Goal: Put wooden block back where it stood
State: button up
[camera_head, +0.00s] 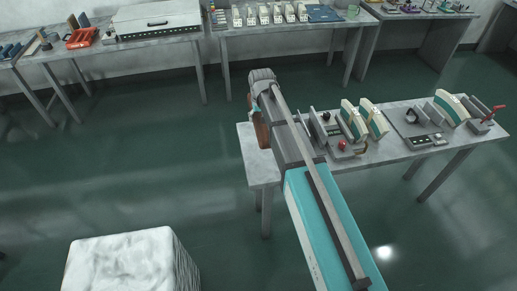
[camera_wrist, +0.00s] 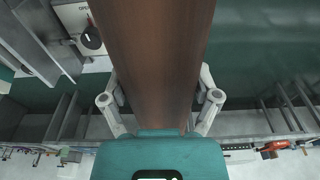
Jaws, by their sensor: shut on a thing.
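The wooden block (camera_wrist: 152,60) is dark brown and fills the upper middle of the wrist view. My gripper (camera_wrist: 160,98) is shut on it, with one finger on each side. The block's upper end runs out of that view. In the head view only a brown strip of the block (camera_head: 262,132) shows, left of my arm and over the left end of the near table (camera_head: 262,168). My arm hides most of it and the gripper's fingers. I cannot tell whether the block touches the table top.
The near table's left end has a bare patch. To the right stand a fixture with a red knob (camera_head: 343,145), cream-and-teal curved pieces (camera_head: 353,119) and a second fixture (camera_head: 420,128). A white block (camera_head: 120,262) stands on the floor at lower left. Loaded tables line the back wall.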

jog(key=s+d+f+b, duration=0.5)
jog(key=d+f+b, duration=0.2)
jog(key=d, duration=0.1)
jog(key=shift+d+g, duration=0.2)
jog(key=shift+g, duration=0.1)
jog(key=w+a+f+b, duration=0.9)
jog(key=shift+a, duration=0.25)
dwell(0.6)
jog(key=shift+w+f, duration=0.1)
